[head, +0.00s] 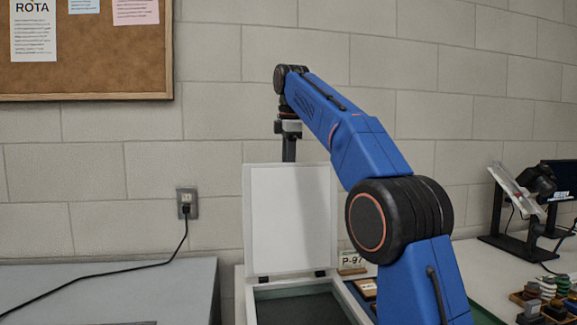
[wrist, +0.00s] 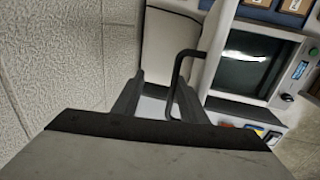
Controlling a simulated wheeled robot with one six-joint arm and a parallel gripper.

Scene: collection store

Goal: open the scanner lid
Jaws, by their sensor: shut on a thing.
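The scanner lid (head: 290,220) stands raised, close to upright, at the back of the scanner (head: 240,295), with its white inner face toward the head camera. Part of the scanner is hidden behind my arm. The dark glass bed is uncovered in the wrist view (wrist: 258,62). My gripper (head: 289,150) is at the lid's top edge. In the wrist view my gripper (wrist: 158,90) is shut on the dark bent lid handle (wrist: 184,62); its held part is mostly hidden by the fingers.
A grey surface (head: 120,285) with a cable to a wall socket (head: 187,203) lies left. The block wall is close behind the lid. On the right, the white bench holds a stand (head: 515,240) and a tray of small objects (head: 545,300).

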